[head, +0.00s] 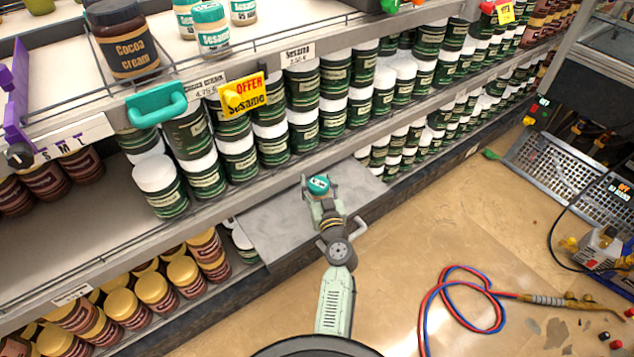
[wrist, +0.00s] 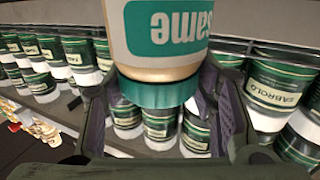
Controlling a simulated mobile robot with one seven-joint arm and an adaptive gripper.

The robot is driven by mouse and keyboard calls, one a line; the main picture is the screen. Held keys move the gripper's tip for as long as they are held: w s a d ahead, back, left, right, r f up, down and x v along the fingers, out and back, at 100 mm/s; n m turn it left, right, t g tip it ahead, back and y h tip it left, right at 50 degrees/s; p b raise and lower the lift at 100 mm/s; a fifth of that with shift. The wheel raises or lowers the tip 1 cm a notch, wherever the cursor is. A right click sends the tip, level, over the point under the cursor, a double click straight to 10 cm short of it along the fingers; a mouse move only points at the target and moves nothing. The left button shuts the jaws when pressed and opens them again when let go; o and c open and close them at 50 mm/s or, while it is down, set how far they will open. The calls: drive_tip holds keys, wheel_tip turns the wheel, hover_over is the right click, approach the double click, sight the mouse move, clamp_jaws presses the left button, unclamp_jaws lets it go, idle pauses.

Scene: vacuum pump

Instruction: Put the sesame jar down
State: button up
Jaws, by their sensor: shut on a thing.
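The sesame jar (wrist: 165,40) is pale with a teal label and a teal lid; its lid (head: 318,184) shows at the end of my arm in the head view. My gripper (head: 319,190) is shut on it. In the wrist view the jar appears upside down between the two dark fingers of my gripper (wrist: 165,110), and its far end is cut off by the top edge. In the head view the jar is in front of the shelves, over or near a bare grey panel (head: 275,232). Whether it touches anything I cannot tell. Similar sesame jars (head: 210,28) stand on the upper shelf.
Rows of dark green jars with white lids (head: 238,158) fill the middle shelf. A cocoa cream jar (head: 124,40) stands at upper left. Gold-lidded jars (head: 152,288) fill the lower shelf. A red and blue hose (head: 463,268) lies on the otherwise mostly clear floor at right.

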drive_tip(key=shift+r, duration=0.15)
drive_tip(key=shift+f, duration=0.25)
drive_tip(key=o, duration=1.4)
drive_tip(key=shift+r, duration=0.1)
